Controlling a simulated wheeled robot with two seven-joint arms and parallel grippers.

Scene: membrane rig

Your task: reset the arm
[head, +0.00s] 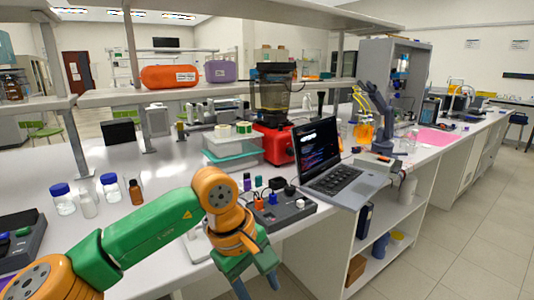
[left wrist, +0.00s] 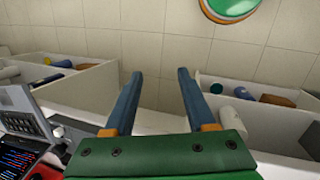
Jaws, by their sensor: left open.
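My left arm, green and orange, comes in from the lower left of the head view and reaches over the bench's front edge. My left gripper (head: 257,285) has blue fingers that point down in front of the bench. It is open and empty, and its fingertips run near the bottom edge of the picture. In the left wrist view the two blue fingers (left wrist: 160,72) stand well apart with nothing between them. Pale floor tiles and open shelves lie beyond them. My right gripper is in neither view.
A grey control box (head: 285,213) with knobs sits just behind my gripper. An open laptop (head: 345,183) stands at the bench edge to its right. Bottles (head: 62,199) stand at left. Shelves (head: 385,245) are under the bench. The floor at right is clear.

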